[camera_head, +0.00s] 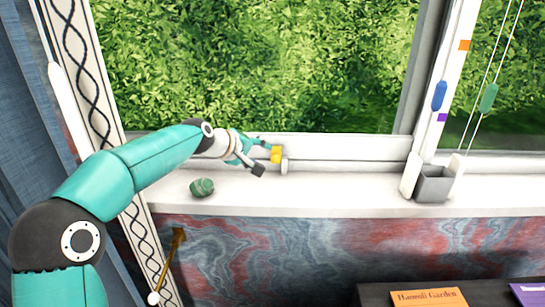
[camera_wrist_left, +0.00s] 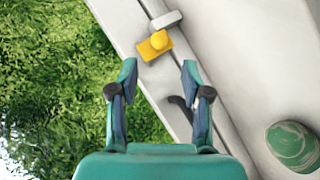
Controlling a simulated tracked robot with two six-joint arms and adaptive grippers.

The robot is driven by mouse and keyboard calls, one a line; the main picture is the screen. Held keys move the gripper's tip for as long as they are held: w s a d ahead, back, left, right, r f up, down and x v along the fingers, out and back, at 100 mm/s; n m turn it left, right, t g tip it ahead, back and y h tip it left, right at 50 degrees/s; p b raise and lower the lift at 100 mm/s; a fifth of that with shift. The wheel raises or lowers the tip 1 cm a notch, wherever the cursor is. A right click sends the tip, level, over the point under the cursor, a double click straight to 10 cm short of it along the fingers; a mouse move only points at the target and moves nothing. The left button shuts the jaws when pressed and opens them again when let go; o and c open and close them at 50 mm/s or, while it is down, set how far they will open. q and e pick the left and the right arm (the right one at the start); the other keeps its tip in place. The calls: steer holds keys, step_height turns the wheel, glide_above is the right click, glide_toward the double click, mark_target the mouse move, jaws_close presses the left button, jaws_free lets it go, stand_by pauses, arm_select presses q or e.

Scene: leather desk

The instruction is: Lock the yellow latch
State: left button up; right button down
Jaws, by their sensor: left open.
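The yellow latch (camera_head: 276,155) sits on the lower window frame, beside a small white catch (camera_head: 284,166). In the left wrist view the latch (camera_wrist_left: 155,44) lies ahead of the fingertips, with the white catch (camera_wrist_left: 166,20) just beyond it. My left gripper (camera_head: 262,158) is open with nothing between its fingers. In the head view its fingertips are close to the latch; in the wrist view (camera_wrist_left: 158,72) a gap separates them from it. I cannot tell whether the latch is locked. My right gripper is not in view.
A green striped round object (camera_head: 202,187) rests on the white sill (camera_head: 330,195) below my left wrist. A grey box (camera_head: 434,184) stands on the sill at right. Blind cords with blue (camera_head: 439,96) and green (camera_head: 489,98) pulls hang there. The sill between is clear.

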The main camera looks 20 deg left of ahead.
mark_target(273, 158)
arm_select(q)
steer(key=p+x, duration=0.1)
steer(key=x, duration=0.6)
steer(key=shift+w+d+f, duration=0.1)
steer(key=shift+w+f, duration=0.05)
steer(key=shift+w, duration=0.05)
steer(key=shift+c, duration=0.3)
jaws_close()
